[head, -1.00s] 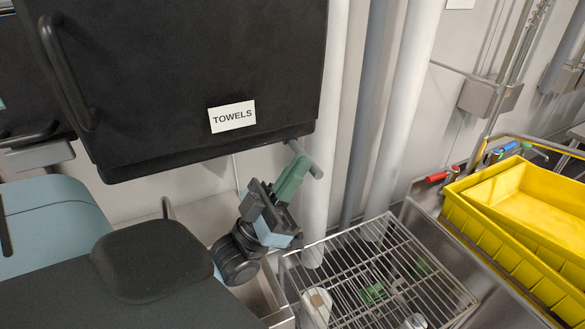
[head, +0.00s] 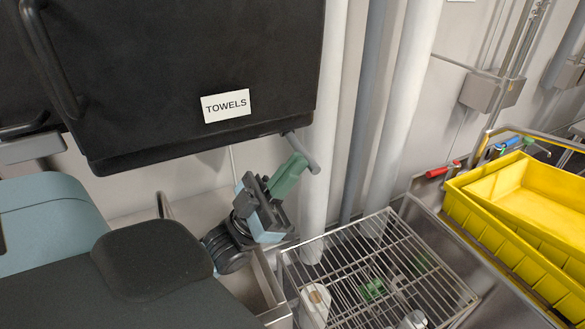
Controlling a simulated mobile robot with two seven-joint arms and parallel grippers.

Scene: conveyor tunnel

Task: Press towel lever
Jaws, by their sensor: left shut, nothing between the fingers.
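The black towel dispenser (head: 190,70) with a white TOWELS label (head: 226,106) hangs on the wall at the upper left. Its grey towel lever (head: 304,155) sticks out below the dispenser's lower right corner. My left gripper (head: 297,165) has green fingers that are shut with nothing between them. Its fingertips are right at the lever and overlap it in the picture; I cannot tell for sure whether they touch. My right gripper is not in view.
Below and right of my left gripper, a wire rack (head: 375,270) lies over a metal sink with several small items under it. Yellow bins (head: 515,205) stand at the right, near red (head: 438,172) and blue tap handles. Vertical pipes (head: 398,120) run behind the lever.

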